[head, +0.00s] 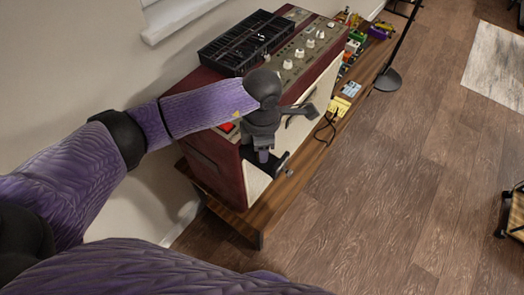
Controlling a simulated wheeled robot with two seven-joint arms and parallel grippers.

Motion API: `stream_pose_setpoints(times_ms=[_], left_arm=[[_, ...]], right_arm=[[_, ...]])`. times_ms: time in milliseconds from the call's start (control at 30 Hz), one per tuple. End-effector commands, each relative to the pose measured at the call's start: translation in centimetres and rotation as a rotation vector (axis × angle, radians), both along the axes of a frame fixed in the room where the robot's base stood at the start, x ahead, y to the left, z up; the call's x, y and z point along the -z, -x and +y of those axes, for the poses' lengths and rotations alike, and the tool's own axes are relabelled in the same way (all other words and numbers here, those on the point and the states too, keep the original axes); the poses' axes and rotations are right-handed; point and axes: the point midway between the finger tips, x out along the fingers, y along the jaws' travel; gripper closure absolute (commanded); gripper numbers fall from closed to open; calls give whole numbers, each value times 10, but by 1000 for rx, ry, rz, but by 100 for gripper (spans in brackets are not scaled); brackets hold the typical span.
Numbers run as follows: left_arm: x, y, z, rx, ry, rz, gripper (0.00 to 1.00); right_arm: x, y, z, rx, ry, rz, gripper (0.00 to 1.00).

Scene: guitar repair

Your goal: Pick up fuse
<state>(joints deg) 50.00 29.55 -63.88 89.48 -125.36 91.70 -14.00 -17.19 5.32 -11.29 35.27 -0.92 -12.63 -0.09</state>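My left arm reaches in from the left. Its dark wrist and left gripper (283,165) are in front of the pale front panel of a dark red amplifier (215,165). The gripper points down along that panel, and its fingers are small and dark, so I cannot tell whether they are open or shut or hold anything. I cannot make out a fuse anywhere in the head view. It may be hidden behind my arm or be too small to see. A small red part (226,127) shows on the amplifier beside my forearm. My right gripper is not in view.
The amplifier stands on a low wooden bench (262,215) against the wall. A black slotted tray (240,45) sits on its top, near white knobs (299,53). Several colourful pedals, including a yellow one (339,106), are farther along the bench. A stand base (388,79) is beside it. Floor on the right is mostly clear.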

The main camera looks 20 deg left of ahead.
Motion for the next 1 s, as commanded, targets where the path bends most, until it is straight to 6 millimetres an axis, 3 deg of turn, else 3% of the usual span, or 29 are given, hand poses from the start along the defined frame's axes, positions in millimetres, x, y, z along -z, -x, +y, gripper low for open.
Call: stream_pose_setpoints(times_ms=[33, 167, 567, 667, 900, 1000], left_arm=[[0, 0, 0, 0, 0, 0, 71], [0, 0, 0, 0, 0, 0, 98], [-2, 0, 0, 0, 1, 0, 100], [-17, -1, 0, 0, 1, -4, 100], [-79, -1, 0, 2, 1, -4, 100], [-94, 0, 1, 30, 1, -4, 100]], right_arm=[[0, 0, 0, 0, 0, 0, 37], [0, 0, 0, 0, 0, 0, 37], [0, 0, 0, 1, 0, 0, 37], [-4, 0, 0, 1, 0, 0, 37], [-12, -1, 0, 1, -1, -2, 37], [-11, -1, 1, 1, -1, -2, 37]])
